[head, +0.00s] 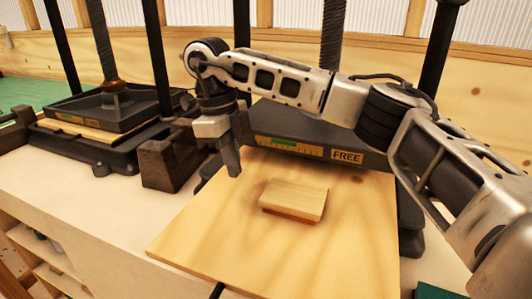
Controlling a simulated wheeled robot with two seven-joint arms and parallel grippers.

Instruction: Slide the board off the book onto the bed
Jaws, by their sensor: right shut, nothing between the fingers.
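A small pale wooden board (294,197) lies flat on a thin reddish-brown book (286,213), of which only the front edge shows. Both rest near the middle of a large pale wooden bed (270,255) that reaches out in front of the press marked FREE. My right gripper (233,170) is shut and empty, fingers pointing down. In the picture it is up and left of the board, apart from it, near the bed's far left corner. My left gripper is not in view.
The press (346,156) with a scale and FREE label stands behind the bed. A second press (100,120) stands at the left, with a dark brown block (168,165) beside it. Pale bench top (110,215) is clear left of the bed. The bed is bare around the book.

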